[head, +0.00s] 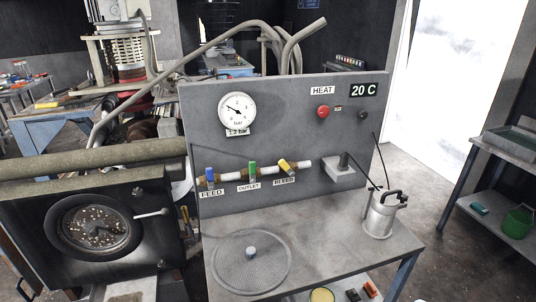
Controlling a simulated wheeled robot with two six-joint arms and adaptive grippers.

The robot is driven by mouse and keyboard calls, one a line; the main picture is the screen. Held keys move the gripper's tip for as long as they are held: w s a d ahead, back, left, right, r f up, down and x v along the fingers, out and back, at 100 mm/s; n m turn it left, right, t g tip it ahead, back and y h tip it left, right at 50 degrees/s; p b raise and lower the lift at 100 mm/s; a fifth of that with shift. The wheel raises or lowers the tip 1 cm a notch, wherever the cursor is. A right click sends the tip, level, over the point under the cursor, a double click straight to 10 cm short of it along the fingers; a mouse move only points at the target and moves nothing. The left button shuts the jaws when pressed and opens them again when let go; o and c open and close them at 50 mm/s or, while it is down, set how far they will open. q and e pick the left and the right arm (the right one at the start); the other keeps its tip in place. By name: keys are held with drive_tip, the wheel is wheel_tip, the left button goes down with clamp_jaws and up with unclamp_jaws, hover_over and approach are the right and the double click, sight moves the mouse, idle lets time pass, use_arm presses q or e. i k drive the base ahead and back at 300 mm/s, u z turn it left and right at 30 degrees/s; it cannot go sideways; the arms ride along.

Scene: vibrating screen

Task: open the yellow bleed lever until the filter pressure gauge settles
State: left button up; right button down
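The yellow bleed lever (287,166) is on the right part of the pipe on the grey panel, above the label BLEED. It sits tilted, unlike the two levers beside it. The blue feed lever (210,177) and the green outlet lever (252,170) stand upright to its left. The round white pressure gauge (237,113), marked bar, is above them. Neither of my grippers shows in the head view.
A metal canister (381,214) with a black handle stands on the bench's right. A round mesh disc (251,262) with a knob lies at its front left. A red HEAT button (322,112) and a 20 C display (369,90) are at upper right. The bench middle is clear.

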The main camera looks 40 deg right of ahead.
sight(281, 162)
drive_tip(key=z, duration=0.45)
drive_tip(key=i, duration=0.8)
drive_tip(key=z, duration=0.7)
